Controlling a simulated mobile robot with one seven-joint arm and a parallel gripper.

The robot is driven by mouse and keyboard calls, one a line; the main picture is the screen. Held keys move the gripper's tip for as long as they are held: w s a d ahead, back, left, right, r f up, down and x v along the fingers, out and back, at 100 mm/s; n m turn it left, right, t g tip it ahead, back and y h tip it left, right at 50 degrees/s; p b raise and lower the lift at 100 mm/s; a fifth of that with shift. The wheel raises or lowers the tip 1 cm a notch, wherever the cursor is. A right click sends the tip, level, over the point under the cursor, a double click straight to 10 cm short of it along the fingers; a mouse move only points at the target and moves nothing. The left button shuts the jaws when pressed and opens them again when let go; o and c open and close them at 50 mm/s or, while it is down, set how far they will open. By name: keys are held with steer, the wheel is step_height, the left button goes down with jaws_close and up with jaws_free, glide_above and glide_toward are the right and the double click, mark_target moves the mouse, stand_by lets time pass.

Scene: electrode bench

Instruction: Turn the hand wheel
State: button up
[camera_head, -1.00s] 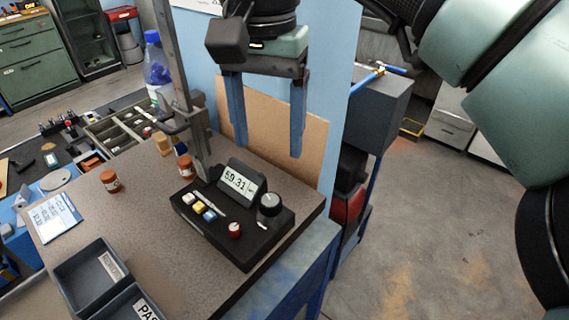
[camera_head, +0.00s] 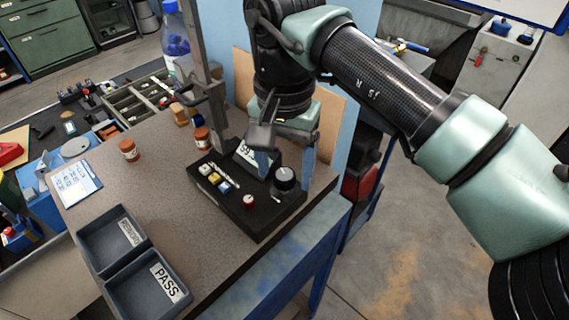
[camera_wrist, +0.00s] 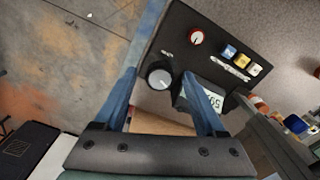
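A round black knob with a grey top (camera_head: 284,179), the only wheel-like control I see, sits on the right part of a black control box (camera_head: 254,217). It also shows in the wrist view (camera_wrist: 159,76). My gripper (camera_head: 285,170) points down over the box with its two blue fingers spread and nothing held. In the wrist view the knob lies between the fingertips (camera_wrist: 160,83), with a gap on each side. I cannot tell whether the tips reach down to the knob's height. The digital display (camera_head: 246,152) is partly hidden by my gripper.
A small red knob (camera_head: 249,201) and coloured buttons (camera_head: 214,178) are on the same box. A metal post (camera_head: 212,100) stands close behind it. Two grey trays (camera_head: 111,233), one marked PASS, lie at the table's front left. Orange-brown jars (camera_head: 129,150) stand further left.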

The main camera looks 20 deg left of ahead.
jaws_close()
steer(key=shift+m, duration=0.4)
